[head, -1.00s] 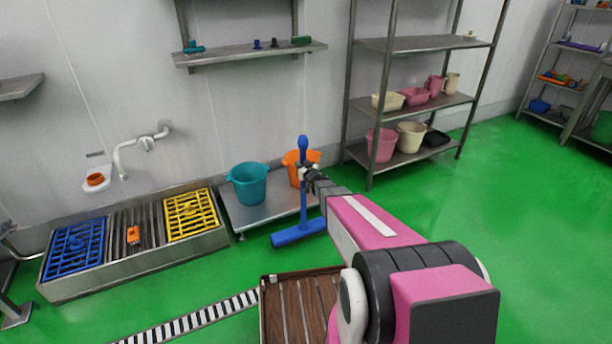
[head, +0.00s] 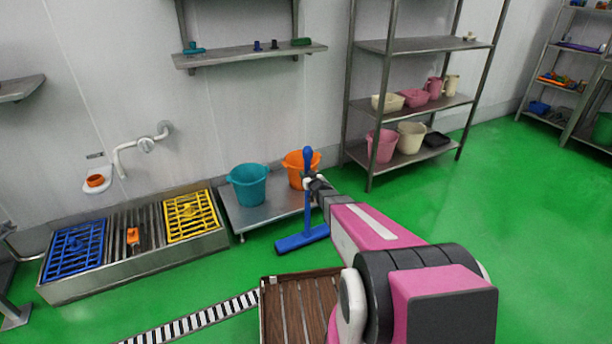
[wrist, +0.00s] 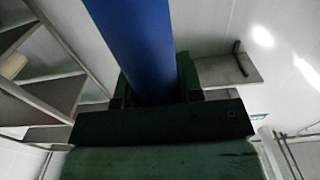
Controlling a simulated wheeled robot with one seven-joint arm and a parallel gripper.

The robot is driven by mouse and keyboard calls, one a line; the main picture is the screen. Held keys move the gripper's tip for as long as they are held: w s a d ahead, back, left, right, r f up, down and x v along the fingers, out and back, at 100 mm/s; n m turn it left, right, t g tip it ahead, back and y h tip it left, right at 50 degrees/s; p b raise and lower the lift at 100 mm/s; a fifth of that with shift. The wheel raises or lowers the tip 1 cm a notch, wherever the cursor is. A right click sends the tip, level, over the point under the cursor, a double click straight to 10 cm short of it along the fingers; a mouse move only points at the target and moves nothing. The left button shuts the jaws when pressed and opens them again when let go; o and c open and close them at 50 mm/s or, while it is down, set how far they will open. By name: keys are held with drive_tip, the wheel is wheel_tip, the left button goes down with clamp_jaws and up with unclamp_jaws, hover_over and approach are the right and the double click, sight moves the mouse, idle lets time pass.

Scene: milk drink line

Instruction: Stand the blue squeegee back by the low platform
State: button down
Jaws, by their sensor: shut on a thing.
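The blue squeegee (head: 307,207) is upright, head down, in front of the right part of the low platform (head: 233,213). Its wide blue head (head: 301,238) is at or just above the green floor; I cannot tell if it touches. My gripper (head: 312,182) is shut on the upper part of the handle. In the wrist view the blue handle (wrist: 137,45) runs up between the fingers. A teal bucket (head: 248,184) and an orange bucket (head: 297,168) stand on the platform, the orange one partly hidden behind the handle and gripper.
A steel trough (head: 139,271) with blue and yellow grates is left of the platform. A shelf rack (head: 407,160) with pink and cream containers stands to the right. A brown slatted surface (head: 300,310) is in the foreground. Green floor is open at right.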

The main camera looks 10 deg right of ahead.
drive_tip(key=c, duration=0.8)
unclamp_jaws()
drive_tip(key=shift+f, duration=0.1)
drive_tip(key=s+d+r+m+g+h, duration=0.2)
drive_tip(key=s+d+r+g+h, duration=0.15)
drive_tip(key=s, duration=0.65)
drive_tip(key=s+d+r+m+g+h, duration=0.25)
drive_tip(key=s+g+h, duration=0.2)
drive_tip(key=s, duration=0.65)
drive_tip(key=s+a+r+g, duration=0.1)
drive_tip(key=s+a+g, duration=0.1)
drive_tip(key=s, duration=0.4)
drive_tip(key=s+a+r+g+y, duration=0.1)
drive_tip(key=s+r+g, duration=0.1)
drive_tip(key=s+g, duration=0.2)
drive_tip(key=s+a+r+n+g+y, duration=0.1)
drive_tip(key=s+a+g, duration=0.1)
drive_tip(key=s, duration=0.5)
drive_tip(key=shift+s+a+r+g, duration=0.3)
drive_tip(key=shift+r+g, duration=0.1)
drive_tip(key=shift+g, duration=0.2)
